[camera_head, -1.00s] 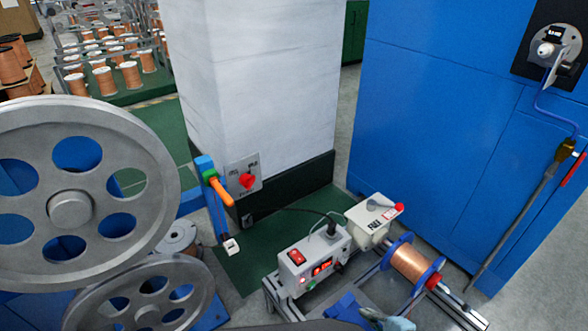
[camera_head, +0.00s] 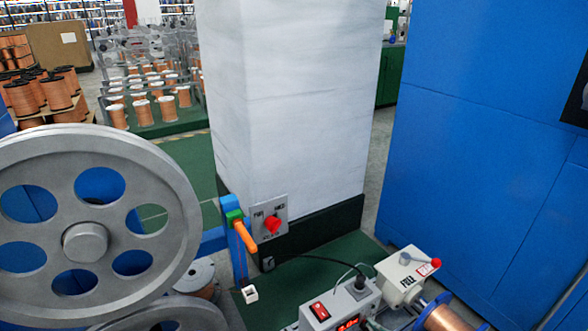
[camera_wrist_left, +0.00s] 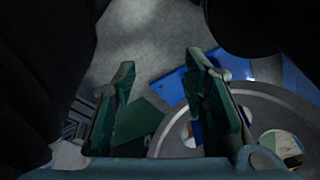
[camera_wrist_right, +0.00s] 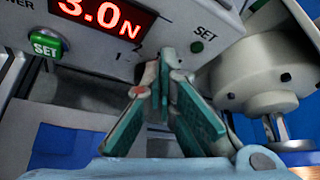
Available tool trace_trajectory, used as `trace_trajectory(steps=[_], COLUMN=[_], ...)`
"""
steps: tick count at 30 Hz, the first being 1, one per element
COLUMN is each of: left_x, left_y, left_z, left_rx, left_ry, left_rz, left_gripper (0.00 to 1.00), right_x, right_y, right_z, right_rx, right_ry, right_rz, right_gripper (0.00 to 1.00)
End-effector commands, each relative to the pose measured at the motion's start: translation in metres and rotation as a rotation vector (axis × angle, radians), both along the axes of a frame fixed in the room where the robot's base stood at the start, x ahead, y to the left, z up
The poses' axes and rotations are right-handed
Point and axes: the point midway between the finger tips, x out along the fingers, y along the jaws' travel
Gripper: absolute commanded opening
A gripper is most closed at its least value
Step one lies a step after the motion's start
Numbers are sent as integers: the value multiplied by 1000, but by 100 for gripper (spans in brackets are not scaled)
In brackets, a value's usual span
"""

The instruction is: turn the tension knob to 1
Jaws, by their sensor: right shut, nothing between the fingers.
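A grey control box (camera_head: 340,306) stands at the bottom of the head view, with a red switch and a lit red display (camera_head: 348,323). In the right wrist view the display (camera_wrist_right: 105,18) reads 3.0 N, with a green SET button (camera_wrist_right: 47,44) below it. No tension knob can be made out for certain there; the fingers cover part of the front. My left gripper (camera_wrist_left: 165,72) is open and empty, above the floor and a grey wheel (camera_wrist_left: 255,105).
A white box (camera_head: 403,276) with a red-tipped lever stands right of the control box, beside a copper spool (camera_head: 445,318). A red knob (camera_head: 272,224) sits on a column plate (camera_head: 268,212), near an orange handle (camera_head: 246,236). A large grey wheel (camera_head: 150,180) fills the left.

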Motion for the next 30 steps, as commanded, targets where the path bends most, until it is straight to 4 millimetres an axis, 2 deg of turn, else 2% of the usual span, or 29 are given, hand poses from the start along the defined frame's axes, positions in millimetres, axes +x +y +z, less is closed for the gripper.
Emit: trace_trajectory(steps=[30], left_x=[0], left_y=[0], left_z=[0], left_rx=[0], left_ry=[0], left_rz=[0], left_gripper=[40], right_x=[0], right_y=[-1], right_z=[-11], right_rx=[-1], right_ry=[2], right_rz=[1], right_gripper=[0])
